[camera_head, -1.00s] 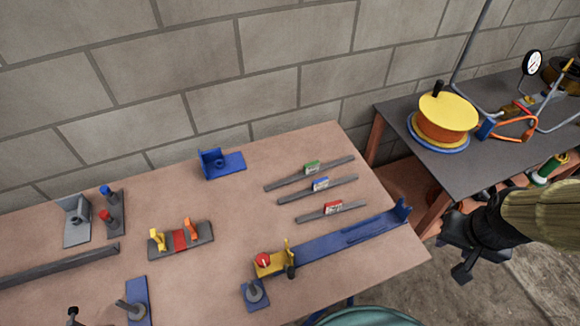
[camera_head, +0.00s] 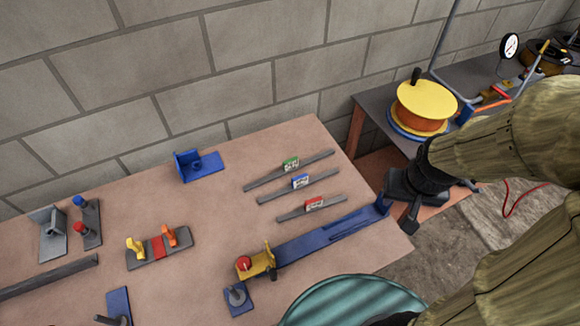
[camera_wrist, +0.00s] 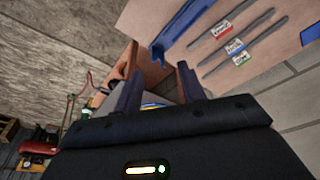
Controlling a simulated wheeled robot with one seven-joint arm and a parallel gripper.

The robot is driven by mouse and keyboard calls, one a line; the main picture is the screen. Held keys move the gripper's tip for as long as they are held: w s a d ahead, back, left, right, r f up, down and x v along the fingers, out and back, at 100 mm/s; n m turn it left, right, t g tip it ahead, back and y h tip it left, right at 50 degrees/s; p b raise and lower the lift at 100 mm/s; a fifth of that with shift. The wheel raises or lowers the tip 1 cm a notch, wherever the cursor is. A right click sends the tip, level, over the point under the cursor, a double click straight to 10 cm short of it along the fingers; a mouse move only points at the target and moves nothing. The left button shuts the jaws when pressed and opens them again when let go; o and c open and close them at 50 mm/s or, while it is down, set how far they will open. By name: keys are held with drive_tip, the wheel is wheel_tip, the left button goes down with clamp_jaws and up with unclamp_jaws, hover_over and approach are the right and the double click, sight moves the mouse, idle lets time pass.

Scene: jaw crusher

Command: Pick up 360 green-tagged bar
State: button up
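The green-tagged bar (camera_head: 314,160) is a thin grey bar lying flat on the brown table, the farthest of three similar bars in the head view. Its green and white tag (camera_head: 291,164) stands near its middle. In the wrist view the bar (camera_wrist: 264,38) is the lowest of the three, at the upper right. My gripper (camera_head: 398,213) is just off the table's right edge, to the right of the bars and touching none. In the wrist view its two fingers (camera_wrist: 158,82) are apart with no bar between them.
The blue-tagged bar (camera_head: 325,178) and red-tagged bar (camera_head: 330,207) lie nearer. A long blue fixture (camera_head: 310,238) with a raised end is in front of them. A blue bracket (camera_head: 200,166) stands left. A yellow-topped reel (camera_head: 424,105) sits on the grey table at right.

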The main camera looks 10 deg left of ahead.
drive_tip(key=w+a+f+n+g+h+b, duration=0.25)
drive_tip(key=w+a+f+n+b, duration=0.25)
drive_tip(key=w+a+f+n, duration=0.45)
drive_tip(key=n+t+h+b, duration=0.8)
drive_tip(key=n+t, duration=0.1)
drive_tip(key=n, duration=0.8)
approach(292, 160)
drive_tip(key=shift+m, duration=0.25)
drive_tip(key=v, duration=0.5)
drive_tip(key=shift+r, duration=0.35)
drive_tip(key=shift+g, duration=0.25)
drive_tip(key=x, duration=1.2)
drive_tip(key=shift+w+f, duration=0.1)
